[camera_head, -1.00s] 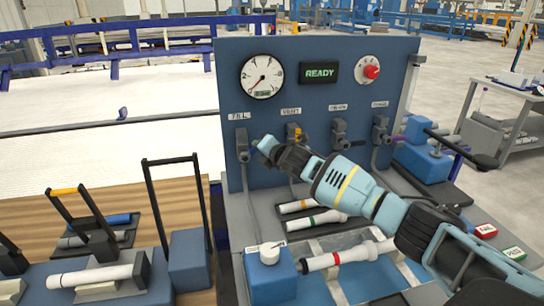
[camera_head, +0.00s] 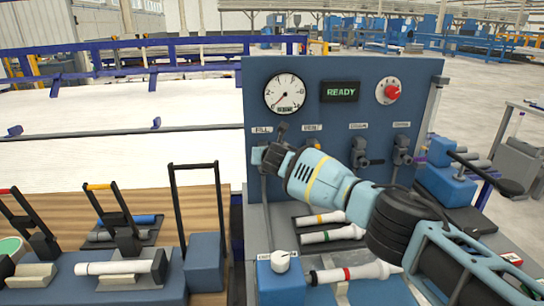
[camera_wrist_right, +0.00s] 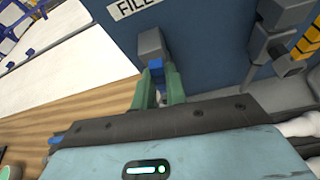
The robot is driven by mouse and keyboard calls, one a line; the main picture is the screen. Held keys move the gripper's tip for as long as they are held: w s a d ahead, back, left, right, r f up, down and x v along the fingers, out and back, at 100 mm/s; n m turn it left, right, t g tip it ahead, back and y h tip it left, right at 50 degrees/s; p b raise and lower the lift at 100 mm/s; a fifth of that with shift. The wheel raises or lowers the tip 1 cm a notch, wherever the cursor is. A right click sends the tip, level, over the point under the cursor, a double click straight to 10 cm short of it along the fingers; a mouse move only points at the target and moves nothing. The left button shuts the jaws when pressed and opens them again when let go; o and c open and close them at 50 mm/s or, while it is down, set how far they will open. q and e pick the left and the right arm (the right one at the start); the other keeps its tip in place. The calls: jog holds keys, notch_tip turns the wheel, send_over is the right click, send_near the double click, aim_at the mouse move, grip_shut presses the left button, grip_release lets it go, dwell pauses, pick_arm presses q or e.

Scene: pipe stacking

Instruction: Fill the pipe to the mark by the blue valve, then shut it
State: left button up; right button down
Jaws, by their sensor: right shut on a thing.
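In the right wrist view, the blue valve (camera_wrist_right: 156,70) sits under the FILL label on the panel. My right gripper (camera_wrist_right: 158,84) has its green fingers on either side of the blue handle and is shut on it. In the head view the right gripper (camera_head: 262,155) covers most of this valve. A white pipe with a red band (camera_head: 355,272) lies in front of the panel, beside a blue block with a white knob (camera_head: 281,262). The gauge (camera_head: 285,94) has its needle at the lower left. The display (camera_head: 341,92) reads READY. My left gripper is not in view.
Other grey valves (camera_head: 402,148) stand along the panel (camera_head: 310,66) to the right, near a red knob (camera_head: 388,92). Upright handles (camera_head: 195,190) and a pipe stand (camera_head: 120,268) are at left.

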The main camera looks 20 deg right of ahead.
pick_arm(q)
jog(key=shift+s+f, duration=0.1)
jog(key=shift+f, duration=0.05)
pick_arm(e)
jog(key=shift+a+n+h, duration=0.35)
jog(key=shift+n+h, duration=0.05)
jog(key=shift+n, duration=0.1)
jog(key=c, duration=1.4)
grip_release()
jog(key=shift+w+a, duration=0.1)
jog(key=shift+c, duration=0.2)
